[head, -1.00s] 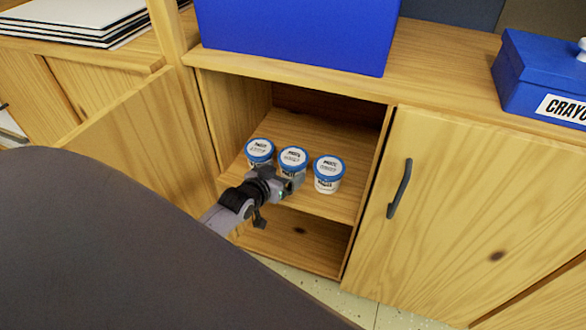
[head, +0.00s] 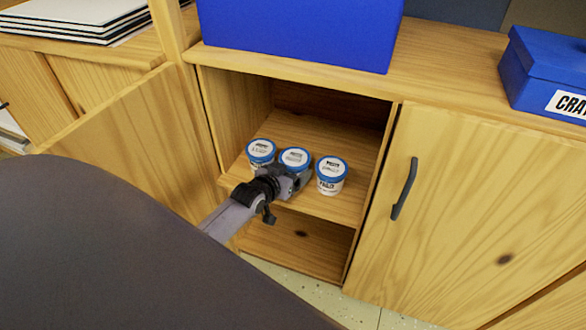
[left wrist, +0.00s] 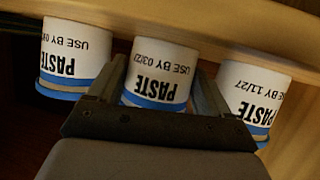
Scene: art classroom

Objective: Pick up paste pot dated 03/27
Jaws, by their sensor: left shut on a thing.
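Three white paste pots with blue lids stand in a row on the upper shelf of the open cabinet. My left gripper (head: 297,178) is shut on this middle pot, one finger on each side. The left wrist picture is upside down. There, the pot at the right (left wrist: 252,95) reads 11/27; it is the left pot (head: 261,150) in the head view. The date on the other pot (head: 331,175) is partly cut off (left wrist: 75,50).
An open door (head: 140,130) stands at the left, and a closed door (head: 460,200) with a dark handle is at the right. A blue bin (head: 300,30) and a blue crayon box (head: 545,75) sit on top.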

